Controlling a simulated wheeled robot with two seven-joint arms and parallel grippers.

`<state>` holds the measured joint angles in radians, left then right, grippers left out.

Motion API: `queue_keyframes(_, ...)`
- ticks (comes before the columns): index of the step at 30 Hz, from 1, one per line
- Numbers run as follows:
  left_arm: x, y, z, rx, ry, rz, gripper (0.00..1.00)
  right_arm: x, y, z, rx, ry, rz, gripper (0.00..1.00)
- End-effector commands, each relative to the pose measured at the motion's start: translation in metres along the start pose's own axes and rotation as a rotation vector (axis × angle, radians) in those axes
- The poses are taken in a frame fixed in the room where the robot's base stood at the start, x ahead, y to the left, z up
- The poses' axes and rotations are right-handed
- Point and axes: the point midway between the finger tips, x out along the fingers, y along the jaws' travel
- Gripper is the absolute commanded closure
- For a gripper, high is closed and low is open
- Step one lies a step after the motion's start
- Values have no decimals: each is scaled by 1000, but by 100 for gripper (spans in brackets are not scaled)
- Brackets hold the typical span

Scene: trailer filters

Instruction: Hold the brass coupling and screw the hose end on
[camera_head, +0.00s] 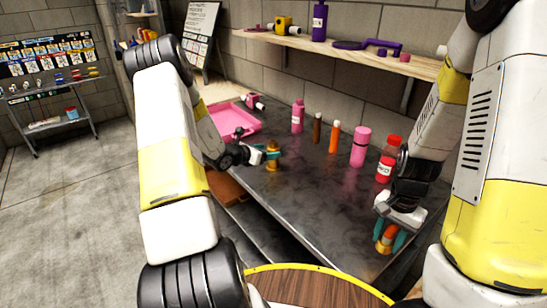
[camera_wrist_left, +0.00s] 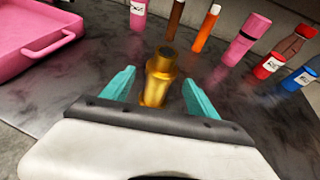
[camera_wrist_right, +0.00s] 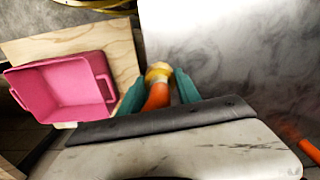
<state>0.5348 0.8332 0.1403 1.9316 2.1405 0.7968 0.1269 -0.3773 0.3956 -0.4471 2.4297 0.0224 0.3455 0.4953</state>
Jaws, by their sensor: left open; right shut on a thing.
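The brass coupling (camera_head: 273,157) stands upright on the dark worktop. It also shows in the left wrist view (camera_wrist_left: 159,78), between the teal fingers and apart from both of them. My left gripper (camera_head: 262,155) is open around the coupling. The orange hose end (camera_head: 385,238) with a brass-coloured tip is in my right gripper (camera_head: 390,238), near the right front of the worktop. In the right wrist view the teal fingers are closed on the orange hose end (camera_wrist_right: 157,95), its brass tip pointing away from the gripper.
A pink tray (camera_head: 232,118) lies at the back left of the worktop. A pink bottle (camera_head: 297,117), a brown bottle, an orange bottle, a pink flask (camera_head: 360,147) and a red bottle (camera_head: 388,160) line the back. A pink bin (camera_wrist_right: 62,88) shows in the right wrist view. The worktop's middle is clear.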

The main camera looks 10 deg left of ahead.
Motion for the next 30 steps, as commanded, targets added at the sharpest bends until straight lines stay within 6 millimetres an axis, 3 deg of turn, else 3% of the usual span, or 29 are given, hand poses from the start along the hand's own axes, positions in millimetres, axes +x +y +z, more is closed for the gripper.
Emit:
queue_keyframes(9,44,-1,-7,0,0,-2,32,0,0,0,0,0,0,100)
queue_keyframes(21,48,0,-7,0,0,-1,32,0,0,0,0,0,0,100)
queue_keyframes(30,48,0,-7,-1,0,-1,89,0,0,0,0,0,0,100)
